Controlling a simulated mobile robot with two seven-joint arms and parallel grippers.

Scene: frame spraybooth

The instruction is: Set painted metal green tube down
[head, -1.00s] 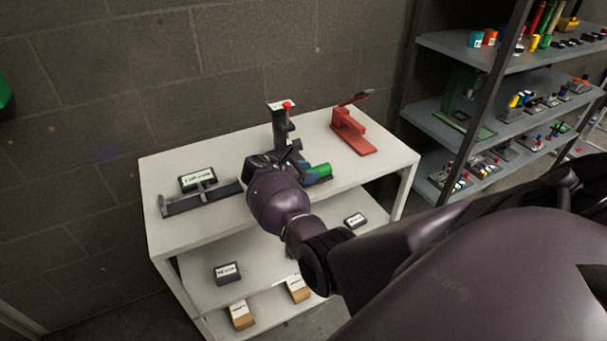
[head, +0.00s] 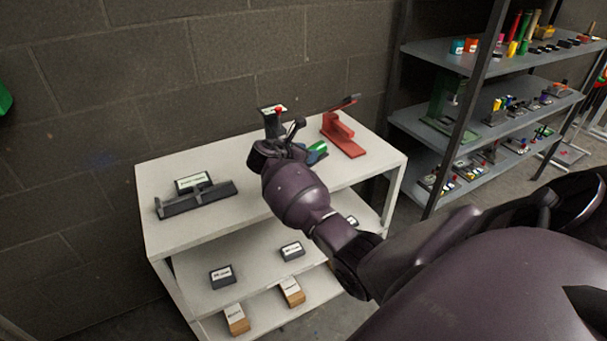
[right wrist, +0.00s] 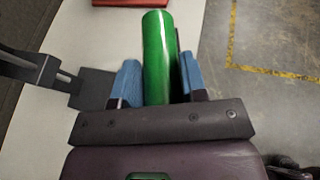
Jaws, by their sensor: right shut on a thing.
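A green painted tube (right wrist: 158,55) stands out between the two blue fingers of my right gripper (right wrist: 158,82) in the right wrist view. The gripper is shut on it. In the head view the tube (head: 317,147) shows just past my right gripper (head: 306,153), over the right part of the white table top (head: 240,170). My wrist hides much of the gripper there, and I cannot tell whether the tube touches the table. My left gripper is not in view.
A dark stand with a red knob (head: 273,122) is close behind my gripper. A red clamp-like tool (head: 343,133) stands to its right. A dark rail fixture (head: 197,199) with a label is at the left. The table's middle-left is clear. Grey shelves (head: 480,130) stand at right.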

